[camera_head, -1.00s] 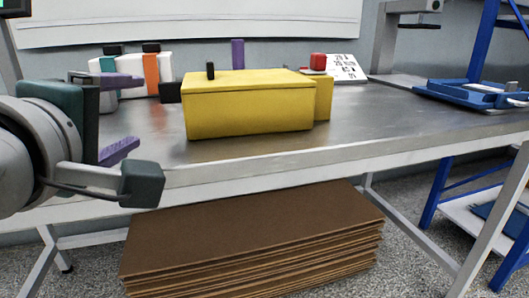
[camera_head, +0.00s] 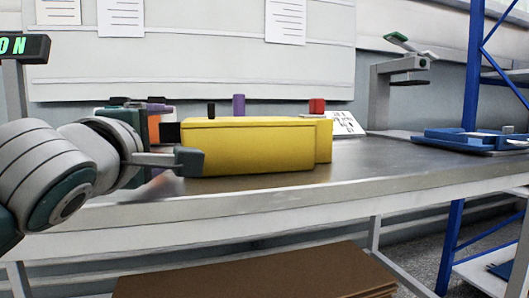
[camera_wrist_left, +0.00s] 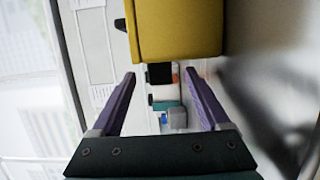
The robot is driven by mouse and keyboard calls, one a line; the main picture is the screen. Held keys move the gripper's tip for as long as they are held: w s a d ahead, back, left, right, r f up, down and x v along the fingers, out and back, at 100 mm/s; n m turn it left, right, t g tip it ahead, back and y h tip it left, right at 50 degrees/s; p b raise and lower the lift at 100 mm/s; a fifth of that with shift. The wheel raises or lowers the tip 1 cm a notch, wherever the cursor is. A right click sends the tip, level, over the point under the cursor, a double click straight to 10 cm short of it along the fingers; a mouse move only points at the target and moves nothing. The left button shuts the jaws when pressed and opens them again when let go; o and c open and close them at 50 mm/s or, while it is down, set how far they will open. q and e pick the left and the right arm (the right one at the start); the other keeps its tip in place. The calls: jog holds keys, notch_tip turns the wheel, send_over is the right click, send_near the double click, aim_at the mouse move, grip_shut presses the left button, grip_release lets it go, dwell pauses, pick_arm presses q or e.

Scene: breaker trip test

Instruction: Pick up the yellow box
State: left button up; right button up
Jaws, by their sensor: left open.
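The yellow box (camera_head: 250,146) sits on the metal workbench (camera_head: 350,172), with a small black knob on top near its left end. A second yellow block shows behind its right end. My left gripper (camera_head: 158,140) is at the box's left, partly hidden by its own wrist parts. In the left wrist view the purple fingers (camera_wrist_left: 160,76) are spread apart and empty. The yellow box (camera_wrist_left: 178,30) lies just ahead of the fingertips there, not between them. My right gripper is not in view.
A purple item (camera_head: 239,104) and a red item (camera_head: 317,106) show behind the box. A blue tray (camera_head: 465,138) lies on the right. The bench is clear in front of the box. Cardboard sheets (camera_head: 270,278) are stacked below.

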pick_arm(q)
jog(key=shift+w+b, duration=0.3)
jog(key=shift+w, duration=1.05)
grip_shut()
jog(key=shift+r, duration=0.1)
